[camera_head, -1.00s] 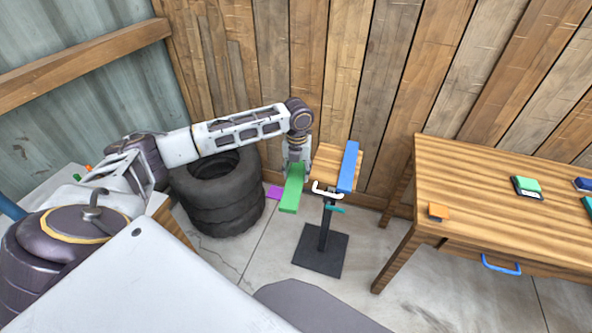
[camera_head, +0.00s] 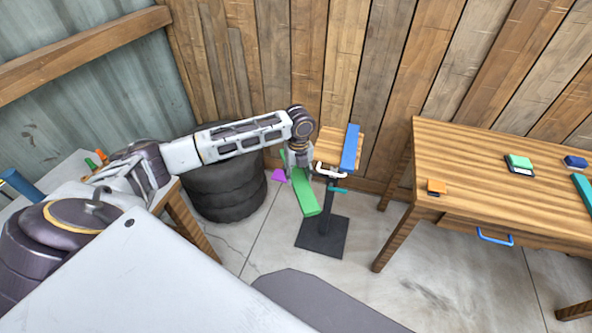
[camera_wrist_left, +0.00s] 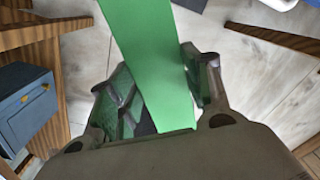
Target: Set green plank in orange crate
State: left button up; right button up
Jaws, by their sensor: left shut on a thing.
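The green plank (camera_head: 307,200) is long and flat and hangs down at a tilt below my left gripper (camera_head: 298,163), in front of the small wooden stand. In the left wrist view the plank (camera_wrist_left: 150,60) fills the middle, between the two fingers of my left gripper (camera_wrist_left: 160,95), which is shut on it. Its lower end points to the right in the head view. I see no orange crate in these views. My right gripper is not in view.
A stand (camera_head: 331,143) with a wooden top bears a blue plank (camera_head: 350,149). Stacked tyres (camera_head: 224,188) stand behind my left arm. A wooden table (camera_head: 480,160) at right holds several small things. A blue drawer unit (camera_wrist_left: 25,108) shows in the wrist view.

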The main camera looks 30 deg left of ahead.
aim_at(302, 190)
pick_arm(q)
jog(key=f+n, duration=0.1)
jog(key=s+d+f+n, duration=0.1)
jog(key=shift+s+d+n, duration=0.15)
jog(key=shift+d+n, duration=0.05)
jog(key=shift+n, duration=0.2)
jog(key=f+n, duration=0.1)
jog(key=s+d+f+n, duration=0.1)
jog(key=n, duration=0.1)
jog(key=shift+d+f+n, duration=0.1)
jog(key=shift+d+n, duration=0.2)
jog(key=s+d+f+n, duration=0.3)
jog(key=f+n, duration=0.2)
jog(key=n, duration=0.5)
jog(key=s+d+f+n, duration=0.3)
jog(key=s+f+n, duration=0.1)
jog(key=n, duration=0.5)
jog(key=shift+f+n, duration=0.4)
jog(key=shift+f, duration=0.45)
jog(key=shift+d, duration=0.3)
